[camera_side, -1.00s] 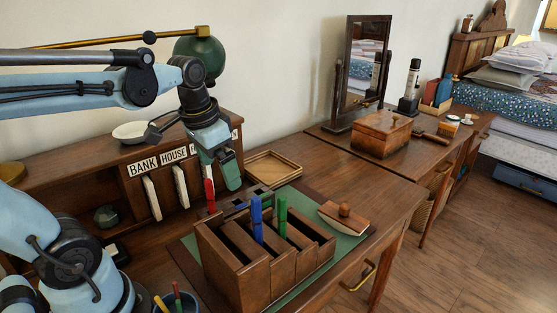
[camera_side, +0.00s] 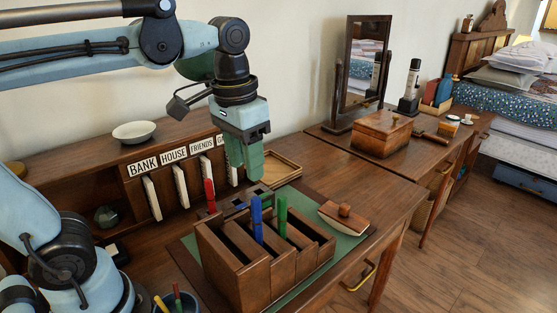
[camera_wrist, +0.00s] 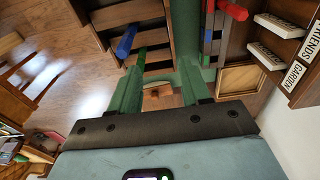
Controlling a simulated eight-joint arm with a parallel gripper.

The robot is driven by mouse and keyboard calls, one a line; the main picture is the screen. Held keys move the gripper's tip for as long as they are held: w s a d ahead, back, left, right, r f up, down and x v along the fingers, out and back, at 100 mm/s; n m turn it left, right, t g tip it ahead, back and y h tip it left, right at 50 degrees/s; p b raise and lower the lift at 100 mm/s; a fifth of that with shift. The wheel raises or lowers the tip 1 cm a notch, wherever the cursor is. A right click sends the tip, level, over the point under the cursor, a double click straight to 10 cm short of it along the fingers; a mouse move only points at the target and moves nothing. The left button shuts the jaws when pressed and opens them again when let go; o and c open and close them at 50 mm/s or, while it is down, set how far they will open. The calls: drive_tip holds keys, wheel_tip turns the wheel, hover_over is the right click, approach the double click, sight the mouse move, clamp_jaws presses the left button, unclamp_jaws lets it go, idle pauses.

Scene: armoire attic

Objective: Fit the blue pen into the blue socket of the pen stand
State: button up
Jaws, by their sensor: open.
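The blue pen (camera_side: 257,220) stands upright in the slotted wooden organizer, with its lower end hidden; it also shows in the wrist view (camera_wrist: 126,41). The pen stand (camera_side: 236,207) is the dark low block behind the organizer. In the wrist view, colored marks run along the stand, and its blue socket (camera_wrist: 208,36) seems to be the middle one. My gripper (camera_side: 246,172) is open and empty, pointing down above the back of the desk, apart from the blue pen. The wrist view shows its green fingers spread.
A green pen (camera_side: 282,216) stands beside the blue one in the organizer (camera_side: 250,280). A red pen (camera_side: 210,194) rises at the stand's left. A letter rack (camera_side: 180,185) is behind, a wooden tray (camera_side: 276,170) behind right, and a blotter (camera_side: 343,212) right.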

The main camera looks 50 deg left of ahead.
wheel_tip(320, 180, up, 3)
hover_over(256, 218)
drive_tip(key=shift+w+a+f+g, duration=0.15)
drive_tip(key=shift+w+a+g, duration=0.2)
drive_tip(key=shift+g, duration=0.05)
drive_tip(key=shift+f, duration=5.95)
drive_tip(key=shift+s, duration=0.1)
clamp_jaws()
